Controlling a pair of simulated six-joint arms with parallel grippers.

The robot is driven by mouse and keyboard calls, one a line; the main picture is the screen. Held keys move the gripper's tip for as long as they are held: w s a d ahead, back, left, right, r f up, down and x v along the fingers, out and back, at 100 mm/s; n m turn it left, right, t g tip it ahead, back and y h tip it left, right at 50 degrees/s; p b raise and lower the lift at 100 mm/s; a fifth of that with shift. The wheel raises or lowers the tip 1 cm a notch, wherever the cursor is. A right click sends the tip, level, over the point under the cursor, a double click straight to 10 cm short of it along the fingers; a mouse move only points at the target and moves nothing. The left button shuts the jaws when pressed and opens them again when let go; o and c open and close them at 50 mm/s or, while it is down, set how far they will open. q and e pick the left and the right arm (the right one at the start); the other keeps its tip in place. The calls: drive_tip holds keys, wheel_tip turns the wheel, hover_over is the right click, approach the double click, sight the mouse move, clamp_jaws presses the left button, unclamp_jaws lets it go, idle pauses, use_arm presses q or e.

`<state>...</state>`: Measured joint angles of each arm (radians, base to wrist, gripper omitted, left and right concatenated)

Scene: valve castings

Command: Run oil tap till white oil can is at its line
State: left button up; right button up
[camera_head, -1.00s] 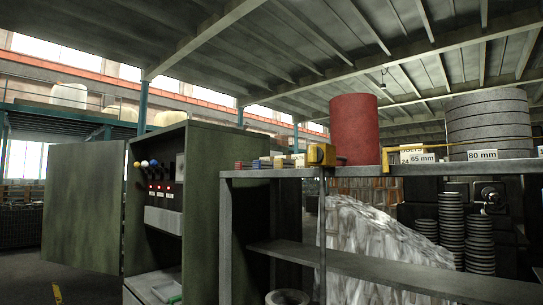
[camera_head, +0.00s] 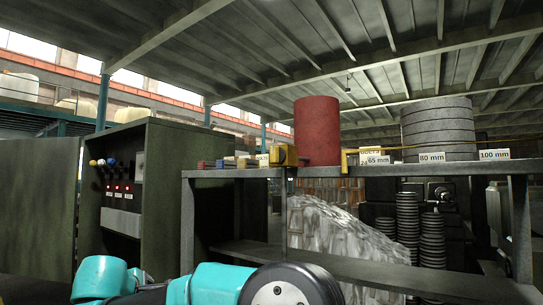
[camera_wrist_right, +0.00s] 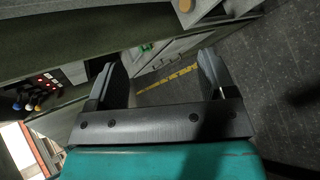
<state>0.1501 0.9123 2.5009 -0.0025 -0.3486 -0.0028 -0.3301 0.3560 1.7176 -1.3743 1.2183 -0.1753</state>
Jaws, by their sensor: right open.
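My right gripper (camera_wrist_right: 162,78) is open and empty in the right wrist view, its two dark fingers apart. Beyond it are a dark floor and grey cabinet parts. A green cabinet (camera_head: 170,190) stands open at left in the head view. Inside it are ball-ended levers (camera_head: 101,162) in white, blue and yellow above a panel with red lights (camera_head: 118,188). The levers also show at left in the right wrist view (camera_wrist_right: 33,103). I cannot tell whether any is the oil tap. I cannot make out a white oil can. My left gripper is out of view.
A grey shelf (camera_head: 380,171) carries a red cylinder (camera_head: 317,130), a grey ringed stack (camera_head: 440,125) and a yellow block (camera_head: 284,156). Stacked dark discs (camera_head: 433,240) stand beneath. My teal arm crosses the bottom of the head view. A yellow floor line (camera_wrist_right: 168,78) shows in the wrist view.

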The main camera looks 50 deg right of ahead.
sight(272, 155)
drive_tip(key=s+d+r+m+h, duration=0.2)
drive_tip(key=s+r+h, duration=0.15)
drive_tip(key=r, duration=0.75)
drive_tip(key=s+d+r+m+h, duration=0.2)
drive_tip(key=s+r, duration=0.3)
drive_tip(key=r, duration=0.6)
drive_tip(key=s+d+r+m+g+h, duration=0.3)
drive_tip(key=s+r+m, duration=0.3)
drive_tip(key=s+r, duration=0.8)
drive_tip(key=shift+s+r+g+h, duration=0.2)
drive_tip(key=shift+s+g+h, duration=0.1)
drive_tip(key=shift+g+h, duration=0.1)
drive_tip(key=w+d, duration=0.1)
drive_tip(key=d, duration=0.4)
drive_tip(key=w+d, duration=0.1)
drive_tip(key=d, duration=0.5)
drive_tip(key=w+d, duration=0.1)
drive_tip(key=d, duration=0.5)
